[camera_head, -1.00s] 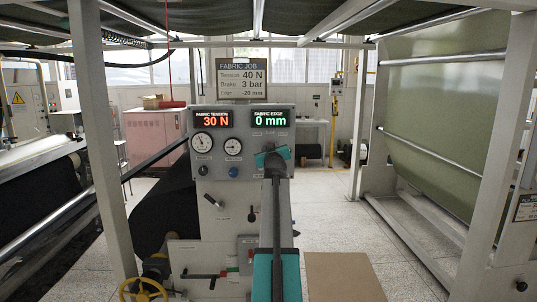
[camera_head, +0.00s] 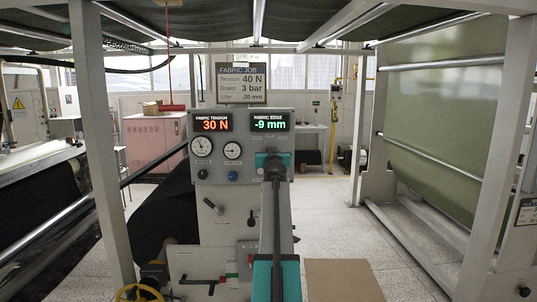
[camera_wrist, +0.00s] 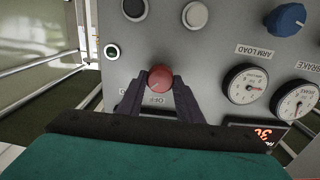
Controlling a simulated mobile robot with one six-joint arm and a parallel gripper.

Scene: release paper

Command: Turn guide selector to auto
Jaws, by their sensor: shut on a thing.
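The grey control panel (camera_head: 209,186) stands in the middle of the head view. My gripper (camera_head: 272,158) is at its upper right, below the fabric edge display (camera_head: 271,121), which reads -9 mm. In the wrist view, which shows the panel upside down, my gripper (camera_wrist: 146,95) is shut on a round red knob (camera_wrist: 160,77), one dark finger on each side. A small label beside the knob is partly covered and hard to read. I cannot tell for sure which control is the guide selector. The gripper hides the knob in the head view.
The job sign (camera_head: 241,82) reads tension 40 N, brake 3 bar, edge -20 mm. The tension display (camera_head: 212,122) reads 30 N. Frame posts (camera_head: 104,150) flank the panel.

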